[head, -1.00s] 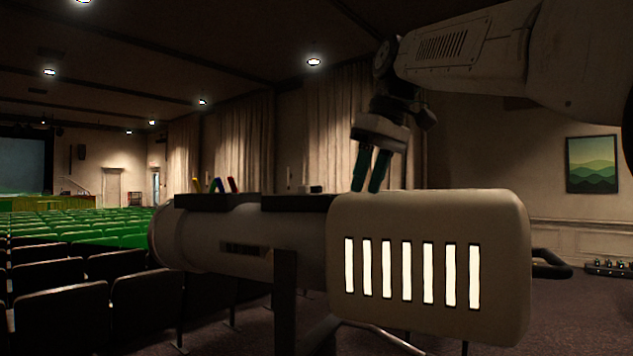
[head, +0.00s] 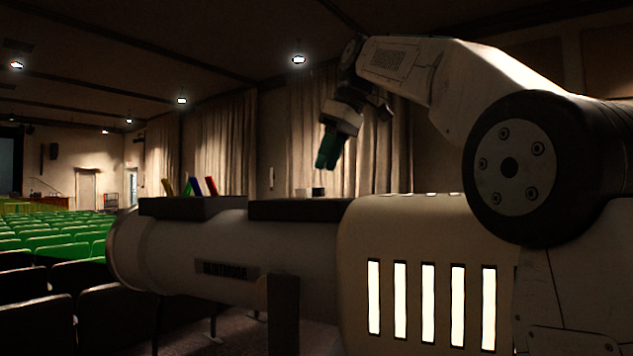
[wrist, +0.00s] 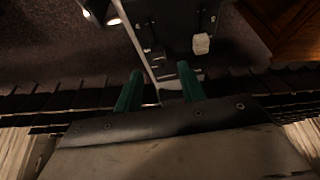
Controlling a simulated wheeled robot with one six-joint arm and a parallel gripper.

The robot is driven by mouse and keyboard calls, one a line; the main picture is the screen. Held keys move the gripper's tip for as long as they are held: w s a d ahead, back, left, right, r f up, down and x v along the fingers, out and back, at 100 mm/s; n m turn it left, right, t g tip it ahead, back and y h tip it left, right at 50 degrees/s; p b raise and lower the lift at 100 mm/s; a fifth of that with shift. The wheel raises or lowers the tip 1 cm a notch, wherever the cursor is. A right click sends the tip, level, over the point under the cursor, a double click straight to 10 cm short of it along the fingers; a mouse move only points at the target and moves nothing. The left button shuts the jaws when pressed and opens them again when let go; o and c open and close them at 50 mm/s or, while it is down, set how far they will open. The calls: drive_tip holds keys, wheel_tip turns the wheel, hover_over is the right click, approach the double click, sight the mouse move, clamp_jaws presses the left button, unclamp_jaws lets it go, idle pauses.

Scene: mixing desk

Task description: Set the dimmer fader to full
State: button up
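A large pale spotlight (head: 190,245) with lit vents carries a dark control panel (head: 290,210) on top. Two small knobs (head: 318,191) stand on this panel, one pale and one grey. I cannot tell which control is the dimmer fader. My gripper (head: 327,158), with green fingers, hangs above the panel's right part, touching nothing. In the wrist view its two fingers (wrist: 159,84) are apart with nothing between them. Beyond them lies the dark panel (wrist: 180,22) with a pale block-like knob (wrist: 201,43) and small dark controls.
Rows of green seats (head: 55,245) fill the left. Pale curtains (head: 225,140) hang behind. The air around my gripper is clear.

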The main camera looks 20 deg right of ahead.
sight(318, 192)
drive_tip(key=shift+x, duration=2.6)
drive_tip(key=shift+d, duration=0.2)
